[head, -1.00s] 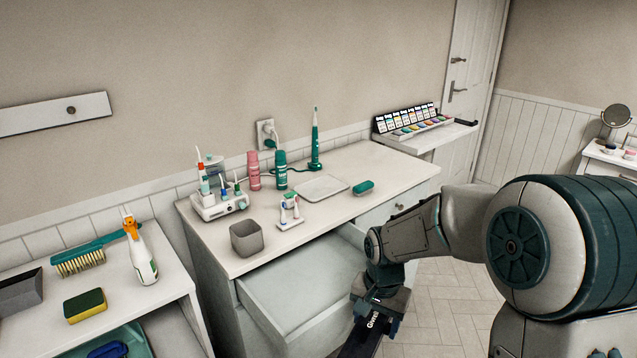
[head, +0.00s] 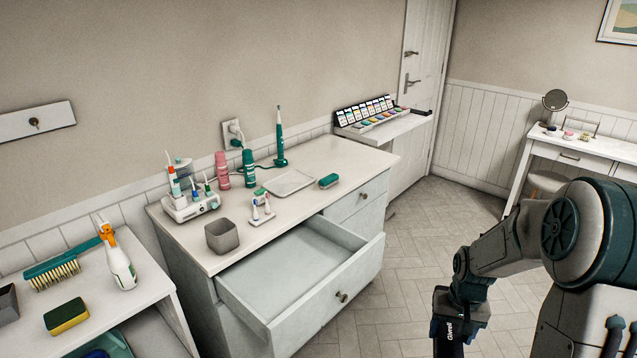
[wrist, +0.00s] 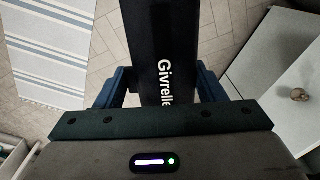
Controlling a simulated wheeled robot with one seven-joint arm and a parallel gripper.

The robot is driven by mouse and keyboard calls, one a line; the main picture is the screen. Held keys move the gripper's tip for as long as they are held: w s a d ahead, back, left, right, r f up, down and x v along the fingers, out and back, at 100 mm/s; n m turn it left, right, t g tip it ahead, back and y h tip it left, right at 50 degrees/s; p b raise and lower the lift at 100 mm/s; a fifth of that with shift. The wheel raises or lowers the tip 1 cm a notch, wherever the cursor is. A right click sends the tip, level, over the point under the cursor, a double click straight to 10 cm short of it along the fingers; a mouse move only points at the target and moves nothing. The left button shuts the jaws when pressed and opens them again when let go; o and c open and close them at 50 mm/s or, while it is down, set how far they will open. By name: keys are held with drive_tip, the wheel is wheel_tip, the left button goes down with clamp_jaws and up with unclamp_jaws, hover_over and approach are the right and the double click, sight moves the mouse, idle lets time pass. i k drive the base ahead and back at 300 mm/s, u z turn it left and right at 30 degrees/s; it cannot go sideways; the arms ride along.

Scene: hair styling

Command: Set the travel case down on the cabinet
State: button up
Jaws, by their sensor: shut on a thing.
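The travel case, a long dark case with white "Givrelle" lettering, is in my gripper. It runs away between the fingers in the wrist view (wrist: 172,35), and part of it shows at the bottom edge of the head view (head: 448,345). My gripper (wrist: 165,92) is shut on it, with a blue finger on either side. The case is held clear of the cabinet, in front and to the right of it. The white cabinet (head: 345,158) has a drawer (head: 318,308) pulled open. The case's far end is cut off in both views.
Bare top shows at the front right. The open drawer juts toward me.

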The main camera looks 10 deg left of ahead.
sight(349, 163)
drive_tip(key=z, duration=0.75)
drive_tip(key=k, duration=0.95)
drive_tip(key=z, duration=0.85)
drive_tip(key=i, duration=1.75)
drive_tip(key=u, duration=0.35)
drive_tip(key=i, duration=1.35)
drive_tip(key=u, duration=0.85)
drive_tip(key=i, duration=0.9)
drive_tip(key=u, duration=1.65)
drive_tip(key=i, duration=0.65)
drive_tip(key=u, duration=0.65)
